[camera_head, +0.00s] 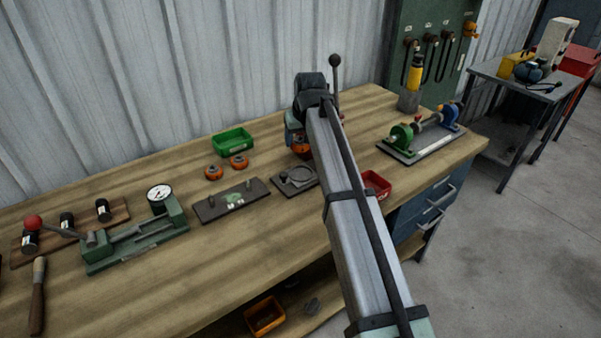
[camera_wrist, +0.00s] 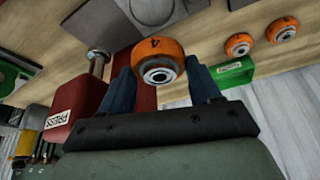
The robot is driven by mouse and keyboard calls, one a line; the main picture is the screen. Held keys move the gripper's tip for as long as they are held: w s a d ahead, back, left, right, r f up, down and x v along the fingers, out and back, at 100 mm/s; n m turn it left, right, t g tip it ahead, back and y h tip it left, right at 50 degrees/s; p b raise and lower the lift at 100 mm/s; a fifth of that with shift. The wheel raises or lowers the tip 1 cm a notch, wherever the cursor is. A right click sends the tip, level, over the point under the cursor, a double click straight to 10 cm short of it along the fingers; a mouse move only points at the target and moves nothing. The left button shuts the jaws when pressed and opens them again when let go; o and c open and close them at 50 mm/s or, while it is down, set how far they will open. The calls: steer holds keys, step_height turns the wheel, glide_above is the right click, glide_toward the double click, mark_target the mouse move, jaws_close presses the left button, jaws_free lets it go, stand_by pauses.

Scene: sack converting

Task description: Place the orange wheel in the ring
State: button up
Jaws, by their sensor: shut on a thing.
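My gripper (camera_wrist: 160,67) is shut on an orange wheel (camera_wrist: 158,52) marked 4, with a grey hub, held between its two blue fingers. In the head view the wheel (camera_head: 301,147) shows just below my gripper (camera_head: 299,136), partly hidden by my arm. The ring (camera_wrist: 152,9) is grey and lies on a dark plate at the top of the wrist view, apart from the wheel. In the head view the ring (camera_head: 298,176) lies on the bench, nearer the camera than the held wheel, and looks empty.
Two more orange wheels (camera_head: 213,172) (camera_head: 238,161) rest by a green bin (camera_head: 233,143). A dark plate with pins (camera_head: 231,200) lies left of the ring, a red bin (camera_head: 376,184) right of it. A red block labelled PRESS (camera_wrist: 75,113) stands close to my gripper.

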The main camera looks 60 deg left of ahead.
steer(key=shift+d+f, duration=0.15)
steer(key=shift+f, duration=4.8)
steer(key=shift+f, duration=0.1)
steer(key=o, duration=0.9)
steer(key=v, duration=1.2)
